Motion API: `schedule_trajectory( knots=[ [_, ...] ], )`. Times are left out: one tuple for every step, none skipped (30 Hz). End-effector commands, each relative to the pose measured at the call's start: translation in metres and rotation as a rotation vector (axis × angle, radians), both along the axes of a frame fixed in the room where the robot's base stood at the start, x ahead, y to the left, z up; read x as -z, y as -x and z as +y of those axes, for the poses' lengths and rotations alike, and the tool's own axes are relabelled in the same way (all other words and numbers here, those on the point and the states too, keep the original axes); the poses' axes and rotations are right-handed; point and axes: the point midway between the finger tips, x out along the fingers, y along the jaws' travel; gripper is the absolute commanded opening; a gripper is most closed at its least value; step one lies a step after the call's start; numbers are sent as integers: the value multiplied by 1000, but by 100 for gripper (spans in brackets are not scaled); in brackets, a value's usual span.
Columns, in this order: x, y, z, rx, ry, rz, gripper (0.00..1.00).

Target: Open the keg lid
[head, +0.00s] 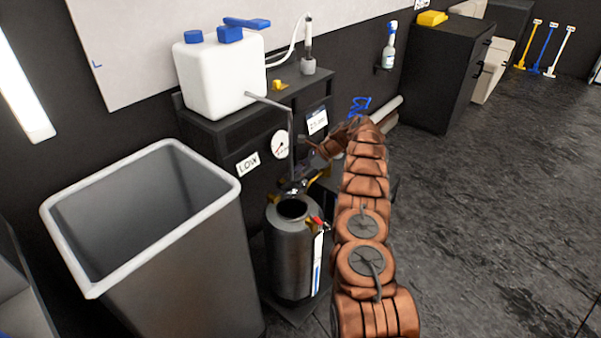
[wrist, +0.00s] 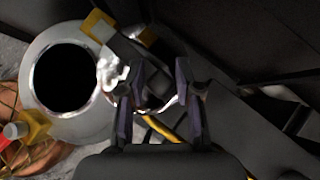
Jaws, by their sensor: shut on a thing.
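The keg (head: 295,252) is a grey metal cylinder standing upright on the floor. Its round mouth is uncovered and dark inside, and its pale rim (wrist: 45,112) shows at the left of the wrist view. The keg lid (wrist: 108,74), a shiny metal part, stands off the mouth at its right edge and is partly hidden by my fingers. My gripper (wrist: 158,85) is shut on a dark part that seems to belong to the lid. In the head view, my gripper is small and dark just above the keg, so its grip is unclear there.
A large grey bin (head: 195,270) stands left of the keg. Behind is a dark shelf (head: 215,128) with a white jug (head: 215,78), a gauge (head: 280,145) and a thin metal pipe coming down towards the keg. The floor (head: 490,200) to the right is clear.

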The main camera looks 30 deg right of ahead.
Motion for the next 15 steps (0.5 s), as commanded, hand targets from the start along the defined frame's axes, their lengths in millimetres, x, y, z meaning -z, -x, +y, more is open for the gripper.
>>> schedule_trajectory(
  knots=[
    [0,0,5,-7,-6,1,0],
    [0,0,4,-6,-6,1,0],
    [0,0,3,-6,-6,1,0],
    [0,1,3,-4,-6,1,0],
    [0,1,2,-4,-6,1,0],
    [0,1,2,-3,-6,1,0],
    [0,1,1,-2,-7,2,0],
    [0,2,0,-1,-6,1,0],
    [0,2,0,-1,-7,2,0],
    [0,2,-1,1,-7,2,0],
    [0,2,-1,1,-7,2,0],
    [0,2,-2,2,-7,2,0],
    [0,3,-2,2,-7,2,0],
    [0,3,-3,3,-6,3,0],
    [0,3,-3,4,-6,2,0]
  ],
)
